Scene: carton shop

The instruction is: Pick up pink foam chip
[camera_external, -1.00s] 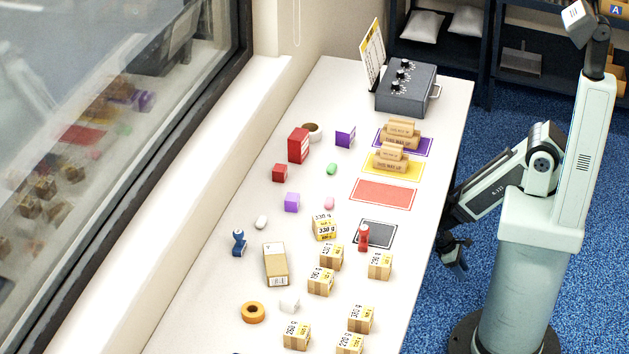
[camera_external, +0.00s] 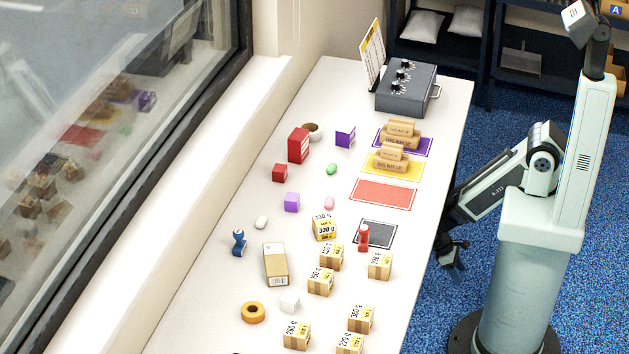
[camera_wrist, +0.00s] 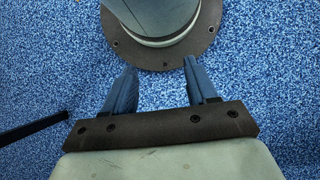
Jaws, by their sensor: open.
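The pink foam chip (camera_external: 329,203) is a small rounded piece lying on the white table. My gripper (camera_external: 458,258) hangs beside the table's right edge, over the blue floor, well apart from the chip. In the wrist view my gripper (camera_wrist: 158,88) is open and empty, its two fingers spread above the floor with my base beyond. The chip does not show in the wrist view.
A green chip (camera_external: 331,169) and a white chip (camera_external: 261,222) lie nearby. A red stamp-like piece (camera_external: 363,238) stands by the black-framed mat (camera_external: 382,229). A red mat (camera_external: 383,195) lies bare. Several small cartons crowd the near half of the table (camera_external: 220,300).

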